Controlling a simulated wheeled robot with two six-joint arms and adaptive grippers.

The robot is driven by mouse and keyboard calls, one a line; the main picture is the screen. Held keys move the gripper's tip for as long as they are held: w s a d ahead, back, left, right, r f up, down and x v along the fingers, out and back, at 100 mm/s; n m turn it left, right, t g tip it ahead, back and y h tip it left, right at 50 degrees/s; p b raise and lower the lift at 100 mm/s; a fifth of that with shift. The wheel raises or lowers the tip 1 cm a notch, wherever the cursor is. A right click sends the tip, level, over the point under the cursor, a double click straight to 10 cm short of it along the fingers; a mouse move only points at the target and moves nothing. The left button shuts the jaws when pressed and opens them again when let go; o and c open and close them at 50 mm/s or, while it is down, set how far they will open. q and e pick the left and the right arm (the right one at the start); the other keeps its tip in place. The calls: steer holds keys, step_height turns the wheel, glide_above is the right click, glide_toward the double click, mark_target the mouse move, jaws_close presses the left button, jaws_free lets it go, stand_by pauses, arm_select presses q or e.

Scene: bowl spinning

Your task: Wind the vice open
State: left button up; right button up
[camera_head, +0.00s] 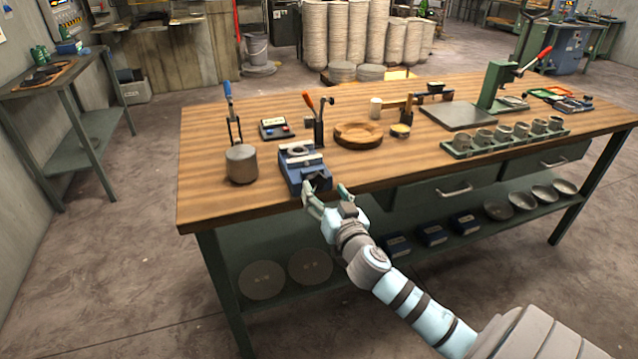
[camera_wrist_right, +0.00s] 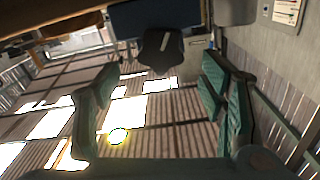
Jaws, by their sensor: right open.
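In the right wrist view my two green fingers stand wide apart, with nothing between the fingertips (camera_wrist_right: 160,75). A dark hub with a pale bar (camera_wrist_right: 162,48) shows beyond them under a dark blue body, apparently the vice. I cannot tell whether a finger touches it. My left gripper is not in view.
A grey cylinder with a blue-handled tool (camera_head: 241,164) stands left of the vice. An orange-handled upright tool (camera_head: 318,122) and a wooden bowl (camera_head: 359,135) stand behind and to the right. The workbench (camera_head: 205,200) is bare at its front left corner.

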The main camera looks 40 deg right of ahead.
mark_target(318, 181)
steer(key=x, duration=0.4)
steer(key=shift+w, duration=0.1)
steer(key=c, duration=1.2)
steer(key=shift+o, duration=0.2)
steer(key=shift+n, duration=0.3)
